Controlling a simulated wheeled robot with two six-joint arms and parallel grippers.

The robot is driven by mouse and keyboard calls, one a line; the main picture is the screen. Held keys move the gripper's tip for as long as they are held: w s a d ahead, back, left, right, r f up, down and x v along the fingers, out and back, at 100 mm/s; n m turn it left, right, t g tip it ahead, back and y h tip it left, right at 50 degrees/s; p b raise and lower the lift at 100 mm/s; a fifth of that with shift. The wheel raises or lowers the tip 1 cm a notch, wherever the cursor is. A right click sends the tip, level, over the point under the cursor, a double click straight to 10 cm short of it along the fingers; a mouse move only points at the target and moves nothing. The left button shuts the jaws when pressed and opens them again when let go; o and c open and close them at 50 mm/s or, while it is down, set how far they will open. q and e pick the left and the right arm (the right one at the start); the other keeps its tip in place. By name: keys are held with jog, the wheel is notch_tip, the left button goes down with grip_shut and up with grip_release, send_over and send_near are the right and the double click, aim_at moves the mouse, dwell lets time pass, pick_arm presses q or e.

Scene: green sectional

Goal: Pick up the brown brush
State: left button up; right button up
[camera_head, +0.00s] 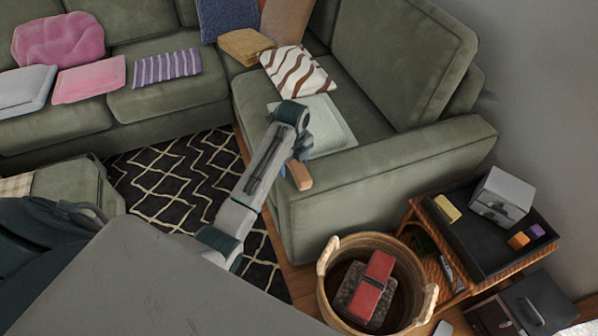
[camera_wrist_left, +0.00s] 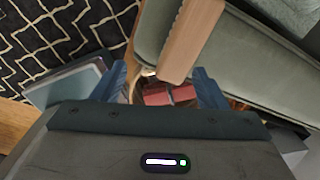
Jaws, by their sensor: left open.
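The brown brush (camera_head: 301,175) is a wooden block at the front end of the sofa's armrest in the head view. In the left wrist view the brush (camera_wrist_left: 191,38) runs from the top edge down to between the fingertips. My left gripper (camera_head: 301,152) is just beside the brush's upper end, pointing down. In the wrist view its two blue fingers (camera_wrist_left: 163,82) are spread apart with the brush's near end between them in the picture. I cannot tell whether they touch it. Part of the brush is hidden by the gripper or cut off by the frame. My right gripper is not in view.
The green sectional's armrest (camera_head: 400,165) lies right beside the gripper. A wicker basket (camera_head: 325,285) holding red and dark items stands below. A side table with a black tray (camera_head: 490,255) is at right. A patterned rug (camera_head: 180,180) covers the floor at left.

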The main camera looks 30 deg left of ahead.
aim_at(299, 167)
pick_arm(q)
jog(key=w+r+m, duration=0.2)
jog(key=w, duration=0.1)
jog(key=shift+w+a+r+m, duration=0.1)
jog(key=shift+w+a+m, duration=0.05)
jog(key=shift+w+m, duration=0.15)
jog(key=shift+w+r+m+g, duration=0.1)
jog(key=shift+w+m+g, duration=0.15)
jog(key=shift+m+g, duration=0.05)
jog(key=shift+f, duration=0.35)
notch_tip(299, 167, down, 4)
jog(key=shift+f, duration=0.2)
notch_tip(299, 167, down, 4)
jog(key=shift+f+p, duration=0.1)
jog(key=shift+p, duration=0.55)
jog(key=shift+f, duration=0.6)
jog(key=c, duration=1)
jog(key=shift+c, duration=0.5)
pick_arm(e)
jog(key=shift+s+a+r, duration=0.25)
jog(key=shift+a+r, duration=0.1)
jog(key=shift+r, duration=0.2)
